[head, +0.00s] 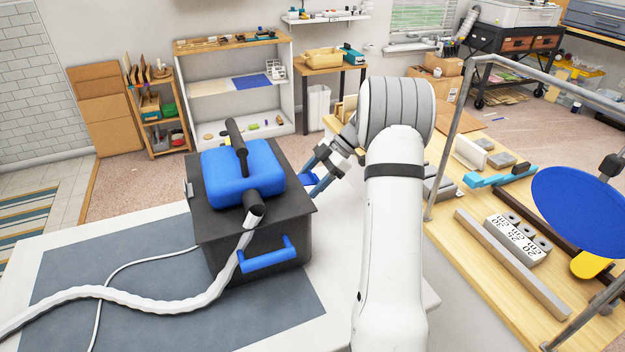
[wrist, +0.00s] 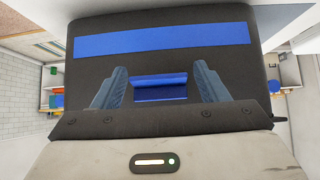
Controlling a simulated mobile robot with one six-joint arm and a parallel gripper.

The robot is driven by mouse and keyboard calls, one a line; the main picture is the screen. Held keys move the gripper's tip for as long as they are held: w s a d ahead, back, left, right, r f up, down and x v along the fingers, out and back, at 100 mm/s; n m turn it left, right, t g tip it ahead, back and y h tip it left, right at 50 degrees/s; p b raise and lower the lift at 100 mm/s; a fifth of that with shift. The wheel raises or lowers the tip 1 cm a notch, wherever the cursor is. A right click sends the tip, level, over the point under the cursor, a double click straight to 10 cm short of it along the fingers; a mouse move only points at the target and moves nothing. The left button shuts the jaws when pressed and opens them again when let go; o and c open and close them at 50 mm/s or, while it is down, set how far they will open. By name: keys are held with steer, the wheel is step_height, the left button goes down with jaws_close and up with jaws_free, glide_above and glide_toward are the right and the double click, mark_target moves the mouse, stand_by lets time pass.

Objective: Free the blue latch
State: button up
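A dark box with a blue top (head: 240,170) stands on the grey mat. A blue latch (head: 308,180) shows on its right side, partly hidden by my gripper (head: 317,170). In the wrist view the blue latch (wrist: 160,86) lies against the dark box wall (wrist: 160,65), below a wide blue band (wrist: 160,40). My gripper (wrist: 160,68) is open, with one finger to each side of the latch and a gap on both sides. Whether the fingertips touch the wall cannot be told. A second blue latch or handle (head: 267,254) is on the front side.
A pale hose (head: 160,300) runs from the blue top across the mat (head: 90,270), with a thin white cable beside it. A wooden bench (head: 480,230) with metal bars, blocks and a blue disc (head: 580,205) stands at the right, behind a grey rail.

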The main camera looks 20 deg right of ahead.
steer(key=shift+d+r, duration=0.1)
steer(key=v, duration=0.7)
steer(key=shift+d+r, duration=0.15)
steer(key=shift+d, duration=0.1)
steer(key=s+a+r+m+h, duration=0.1)
steer(key=s+a+r+m, duration=0.1)
steer(key=s+a, duration=0.2)
steer(key=s+a+r+m+h, duration=0.1)
steer(key=s+a+m+h, duration=0.1)
steer(key=s+a+m, duration=0.1)
steer(key=s+a+r+m+h, duration=0.1)
steer(key=s+a+r+m, duration=0.1)
steer(key=s+a+m, duration=0.1)
steer(key=shift+s+a+r+h, duration=0.2)
steer(key=shift+s+a, duration=0.2)
steer(key=shift+a, duration=0.25)
steer(key=shift+s+a+r+h, duration=0.1)
steer(key=shift+s+a+h, duration=0.1)
steer(key=shift+s+a, duration=0.35)
steer(key=s+a+f+m+t+h, duration=0.1)
steer(key=s+a+m+h, duration=0.1)
steer(key=s+m, duration=0.3)
steer(key=s+a+f+m+t+h, duration=0.1)
steer(key=s+m, duration=0.4)
steer(key=s, duration=0.7)
steer(key=a+h, duration=0.1)
steer(key=a, duration=0.1)
steer(key=shift+s+a+f+t+p, duration=0.3)
steer(key=shift+a+f+p, duration=0.05)
steer(key=shift+f, duration=0.05)
